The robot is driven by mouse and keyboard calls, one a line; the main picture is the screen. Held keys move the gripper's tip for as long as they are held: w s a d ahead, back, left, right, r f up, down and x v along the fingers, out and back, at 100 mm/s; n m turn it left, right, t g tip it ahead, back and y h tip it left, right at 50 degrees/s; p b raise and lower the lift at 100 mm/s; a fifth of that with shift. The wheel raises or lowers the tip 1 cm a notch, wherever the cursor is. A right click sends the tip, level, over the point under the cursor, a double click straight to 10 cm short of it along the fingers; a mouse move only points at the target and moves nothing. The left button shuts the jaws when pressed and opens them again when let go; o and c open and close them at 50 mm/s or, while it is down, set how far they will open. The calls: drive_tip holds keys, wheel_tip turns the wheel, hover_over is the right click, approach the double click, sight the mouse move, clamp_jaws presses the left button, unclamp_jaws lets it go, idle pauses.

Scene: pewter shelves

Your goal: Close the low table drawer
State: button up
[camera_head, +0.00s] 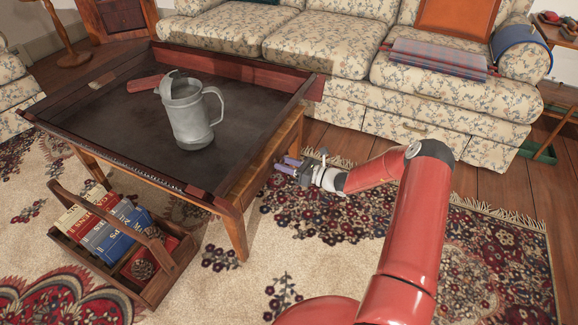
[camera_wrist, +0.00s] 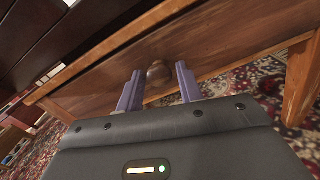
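The low table (camera_head: 112,158) is dark wood with a raised rim and a dark top. In the wrist view, a brown wooden drawer front (camera_wrist: 225,50) with a round wooden knob (camera_wrist: 158,74) faces my gripper. I cannot tell how far the drawer stands out from the table; its front is hidden in the head view. My gripper (camera_head: 289,164) is low beside the table's right side. In the wrist view its two purple fingers (camera_wrist: 158,84) are apart, and the knob shows between their tips. I see no clear contact with the knob.
A grey metal mug (camera_head: 188,118) stands on the tabletop near a reddish object (camera_head: 145,83). A wooden carrier with books (camera_head: 75,240) sits on the rug by the near table leg (camera_head: 234,232). A floral sofa (camera_head: 330,45) closes off the back. Rug lies open at front.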

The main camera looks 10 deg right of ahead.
drive_tip(key=shift+o, duration=1.1)
drive_tip(key=v, duration=0.8)
drive_tip(key=shift+a, duration=0.2)
